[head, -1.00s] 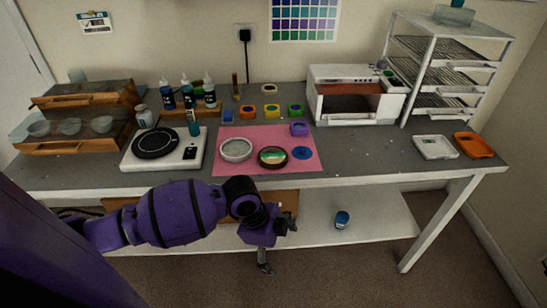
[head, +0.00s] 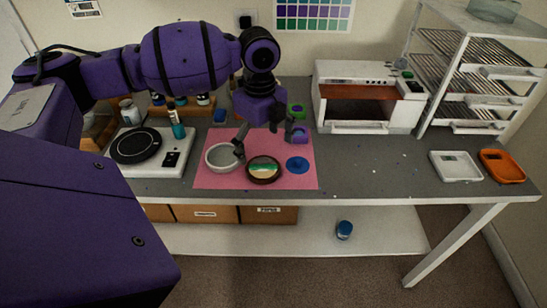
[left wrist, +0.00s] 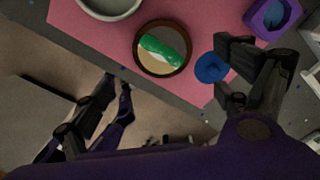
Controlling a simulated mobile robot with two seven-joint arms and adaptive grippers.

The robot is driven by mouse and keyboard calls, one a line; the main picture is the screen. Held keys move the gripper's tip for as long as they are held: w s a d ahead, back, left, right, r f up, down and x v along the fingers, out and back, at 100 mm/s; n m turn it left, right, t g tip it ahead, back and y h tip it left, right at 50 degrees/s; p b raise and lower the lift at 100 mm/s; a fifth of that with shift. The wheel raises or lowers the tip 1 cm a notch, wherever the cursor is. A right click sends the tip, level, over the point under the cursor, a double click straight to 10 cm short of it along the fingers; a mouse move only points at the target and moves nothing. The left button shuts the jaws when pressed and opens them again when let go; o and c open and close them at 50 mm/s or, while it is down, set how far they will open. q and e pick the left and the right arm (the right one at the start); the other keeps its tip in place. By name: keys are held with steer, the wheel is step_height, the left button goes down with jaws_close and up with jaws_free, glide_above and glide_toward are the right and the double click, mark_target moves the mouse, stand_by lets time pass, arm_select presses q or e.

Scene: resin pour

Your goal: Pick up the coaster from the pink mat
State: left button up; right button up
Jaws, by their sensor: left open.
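The round coaster (head: 264,169), with a dark rim and green, white and tan bands, lies flat near the front edge of the pink mat (head: 212,181). It also shows in the left wrist view (left wrist: 163,48), upper middle. My left gripper (head: 267,140) is open and empty above the mat, its fingers spread and pointing down. In the left wrist view its fingers stand to either side of the coaster, apart from it. I cannot tell its exact height. My right gripper is not in view.
A pale round dish (head: 223,157) is left of the coaster and a blue disc (head: 297,165) right of it. A purple mould (head: 299,134) is at the mat's back right. A scale with a dark plate (head: 135,146) stands left; a white oven (head: 367,95) stands behind right.

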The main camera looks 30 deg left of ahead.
mark_target(262, 168)
arm_select(q)
steer(key=shift+f, duration=0.5)
steer(key=shift+s+f, duration=0.3)
steer(key=shift+f, duration=0.65)
steer(key=f, duration=0.2)
steer(key=w+f, duration=0.1)
steer(key=shift+a+f, duration=0.2)
steer(key=shift+f, duration=0.6)
steer(key=shift+r, duration=0.1)
steer(key=c, duration=1.2)
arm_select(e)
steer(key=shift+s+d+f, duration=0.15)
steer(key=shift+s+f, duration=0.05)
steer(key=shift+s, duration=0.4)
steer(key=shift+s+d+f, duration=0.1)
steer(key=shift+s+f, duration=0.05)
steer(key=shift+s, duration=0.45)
arm_select(q)
steer(key=shift+c, duration=0.3)
